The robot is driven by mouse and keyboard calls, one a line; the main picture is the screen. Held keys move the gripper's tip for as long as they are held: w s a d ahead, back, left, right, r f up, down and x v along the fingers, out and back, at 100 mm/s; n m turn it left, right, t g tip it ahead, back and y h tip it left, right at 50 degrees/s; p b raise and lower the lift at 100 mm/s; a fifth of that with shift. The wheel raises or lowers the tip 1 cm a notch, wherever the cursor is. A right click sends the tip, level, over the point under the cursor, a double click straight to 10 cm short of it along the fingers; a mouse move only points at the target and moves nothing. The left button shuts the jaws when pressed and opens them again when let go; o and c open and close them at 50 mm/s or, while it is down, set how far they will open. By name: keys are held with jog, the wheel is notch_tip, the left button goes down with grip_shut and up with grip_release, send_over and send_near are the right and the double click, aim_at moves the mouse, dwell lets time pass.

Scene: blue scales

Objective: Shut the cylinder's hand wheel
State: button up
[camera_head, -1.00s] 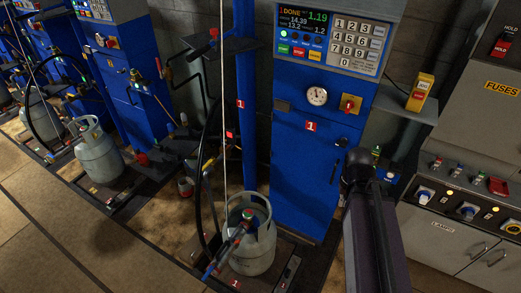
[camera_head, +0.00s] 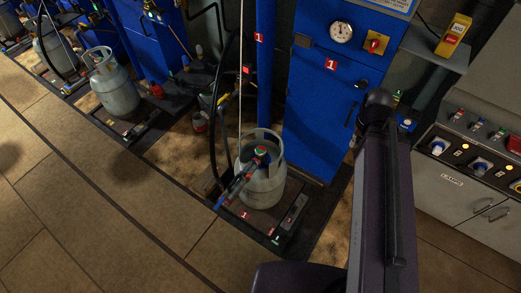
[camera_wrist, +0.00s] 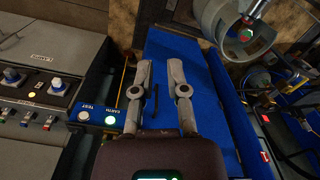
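The grey gas cylinder (camera_head: 262,188) stands upright on the scale marked 1 (camera_head: 291,217). Its hand wheel (camera_head: 261,151), with green and red showing, sits at the top inside the collar; the filling head (camera_head: 236,184) with red and blue parts is beside it and partly covers it. In the wrist view the cylinder (camera_wrist: 213,22) is at the upper right, and a green-centred round part, apparently the hand wheel (camera_wrist: 246,34), shows in its collar opening. My gripper (camera_wrist: 160,68) is open and empty, apart from the cylinder. The head view does not clearly show its fingers.
The blue scale cabinet (camera_head: 322,110) stands behind the cylinder. A grey control console (camera_head: 455,180) is at the right. A black hose (camera_head: 213,130) hangs left of the cylinder. Another cylinder (camera_head: 112,82) stands farther left. The floor in front (camera_head: 120,220) is clear.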

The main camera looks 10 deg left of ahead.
jog(key=o, duration=0.3)
jog(key=shift+w+a+f, duration=0.1)
jog(key=shift+w+f, duration=0.1)
jog(key=shift+f, duration=0.05)
jog(key=o, duration=0.6)
jog(key=shift+w+a+f+n+b, duration=0.55)
jog(key=shift+w+f+b, duration=0.25)
jog(key=shift+b, duration=0.25)
jog(key=shift+c, duration=0.2)
jog(key=n+b, duration=2)
jog(key=b, duration=1)
send_over(260, 150)
notch_tip(260, 150, down, 30)
jog(key=shift+w, duration=0.15)
jog(key=shift+f, duration=0.15)
notch_tip(260, 150, down, 14)
jog(key=b, duration=1.3)
jog(key=shift+r+b, duration=0.2)
jog(key=shift+b, duration=0.15)
jog(key=shift+c, duration=0.2)
